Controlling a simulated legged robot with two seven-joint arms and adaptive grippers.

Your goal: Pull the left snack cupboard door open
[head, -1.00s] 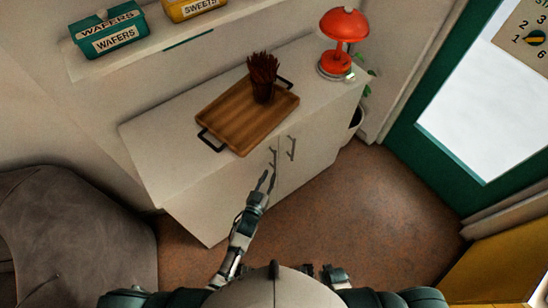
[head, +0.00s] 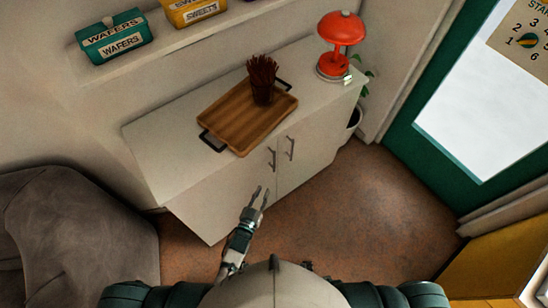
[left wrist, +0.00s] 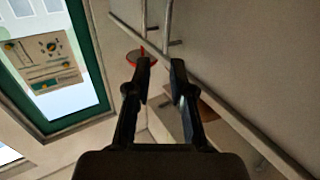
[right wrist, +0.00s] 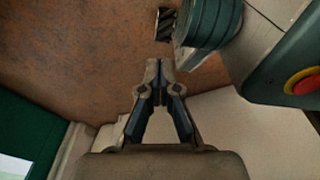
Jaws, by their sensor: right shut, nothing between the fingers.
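The left cupboard door (head: 225,200) is a pale panel that looks flush with the cupboard front. Its dark bar handle (head: 272,158) sits at the upper right of the panel, beside the right door's handle (head: 291,148). My left gripper (head: 261,190) is in front of this door, below the handle and apart from it in the picture. Its fingers are open and empty; in the left wrist view the gripper (left wrist: 161,65) shows a gap, with the handle (left wrist: 168,22) beyond the tips. My right gripper (right wrist: 158,88) is shut and empty over the floor.
On the cupboard top (head: 160,140) stand a wooden tray (head: 235,125) with a cup of dark sticks (head: 263,85) and a red lamp (head: 341,35). A grey cushioned seat (head: 80,230) is at left. The brown floor (head: 360,210) to the right is clear.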

